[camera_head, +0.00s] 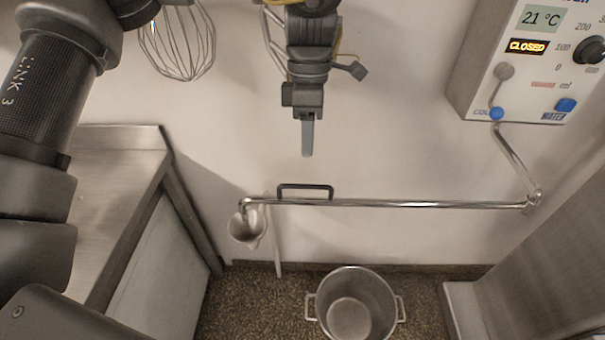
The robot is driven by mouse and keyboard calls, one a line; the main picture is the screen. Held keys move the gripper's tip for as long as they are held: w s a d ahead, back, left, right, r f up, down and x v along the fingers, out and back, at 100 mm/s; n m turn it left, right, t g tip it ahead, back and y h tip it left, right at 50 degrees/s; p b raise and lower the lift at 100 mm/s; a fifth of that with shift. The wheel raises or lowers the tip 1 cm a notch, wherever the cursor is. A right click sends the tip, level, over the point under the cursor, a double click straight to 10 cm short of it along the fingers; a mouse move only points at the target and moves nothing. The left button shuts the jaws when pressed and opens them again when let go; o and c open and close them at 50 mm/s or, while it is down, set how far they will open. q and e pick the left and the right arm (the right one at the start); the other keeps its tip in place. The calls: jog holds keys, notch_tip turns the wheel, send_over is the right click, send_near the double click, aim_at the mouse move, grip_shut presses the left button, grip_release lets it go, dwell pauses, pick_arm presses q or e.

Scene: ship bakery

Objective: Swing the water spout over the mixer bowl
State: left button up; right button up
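The water spout (410,204) is a long thin chrome pipe, running level across the wall from a joint at the right to a bent-down end at the left. A black handle (305,187) stands on it near that end. The end is over a small pale funnel-like cup (247,229). A deep steel bowl with two side handles (352,317), seemingly the mixer bowl, stands on the floor, lower in the picture than the pipe. My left gripper (307,138) shows above the handle, apart from it. Its fingers appear edge-on, so their opening is hidden. My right gripper is out of view.
A wall control box (478,75) at upper right reads 21 °C and CLOSED. A wire whisk (178,45) shows at upper left. A steel worktop (125,150) is at left, and a grey panel (550,265) at right. The wall around the pipe is clear.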

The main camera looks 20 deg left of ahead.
pick_arm(q)
jog(key=f, duration=0.3)
jog(key=s+f+p, duration=0.1)
jog(key=f, duration=0.5)
jog(key=shift+s+d, duration=0.15)
jog(key=shift+s, duration=0.2)
jog(key=shift+c, duration=0.2)
jog(key=shift+r, duration=0.1)
grip_shut()
